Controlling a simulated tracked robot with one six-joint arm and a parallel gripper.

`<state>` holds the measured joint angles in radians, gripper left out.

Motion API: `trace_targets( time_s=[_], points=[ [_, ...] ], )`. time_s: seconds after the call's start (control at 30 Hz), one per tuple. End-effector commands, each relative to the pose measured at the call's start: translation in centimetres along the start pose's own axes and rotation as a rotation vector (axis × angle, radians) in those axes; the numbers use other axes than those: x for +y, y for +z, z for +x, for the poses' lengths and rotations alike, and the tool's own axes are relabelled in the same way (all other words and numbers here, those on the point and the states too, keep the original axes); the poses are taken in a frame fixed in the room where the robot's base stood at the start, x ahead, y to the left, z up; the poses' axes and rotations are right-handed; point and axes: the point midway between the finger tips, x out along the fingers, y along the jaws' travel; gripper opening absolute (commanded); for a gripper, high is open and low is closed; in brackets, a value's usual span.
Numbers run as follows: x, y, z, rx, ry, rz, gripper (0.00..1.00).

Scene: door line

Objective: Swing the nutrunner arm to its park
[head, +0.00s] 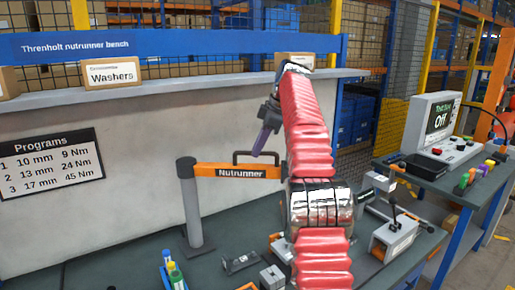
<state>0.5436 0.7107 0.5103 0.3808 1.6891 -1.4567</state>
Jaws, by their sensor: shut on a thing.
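The nutrunner arm (215,170) is an orange bar marked "Nutrunner", running right from a grey post (190,205) that stands on the dark bench. A dark loop handle (242,153) rises from the bar. My gripper (258,150) has purple fingers and points down at the right part of this handle; it is shut on the handle. My red-sleeved arm hides the bar's right part. A grey tool-like part (378,183) shows right of my arm; whether it belongs to the bar I cannot tell. I cannot make out a marked park.
A labelled grey box with a lever (393,238) stands at the bench's right. A Washers carton (112,74) sits on the back shelf. A second table with a monitor (433,122) stands right.

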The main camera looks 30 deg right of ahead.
Motion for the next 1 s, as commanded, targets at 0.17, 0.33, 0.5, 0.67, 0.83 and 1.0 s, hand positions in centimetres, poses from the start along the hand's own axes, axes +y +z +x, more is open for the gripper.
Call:
trace_targets(
  time_s=[0.17, 0.33, 0.5, 0.67, 0.83, 1.0],
  points=[
    [-0.03, -0.07, 0.09, 0.003, -0.002, -0.001, 0.0],
    [-0.03, -0.05, 0.07, 0.004, -0.002, 0.0, 0.14],
    [-0.02, 0.03, 0.03, 0.003, -0.002, 0.001, 0.26],
    [0.0, 0.08, -0.01, 0.002, -0.001, 0.002, 0.31],
    [0.02, 0.12, -0.05, 0.001, 0.0, 0.002, 0.31],
    [0.07, 0.13, -0.22, 0.002, -0.001, 0.002, 0.31]
  ],
)
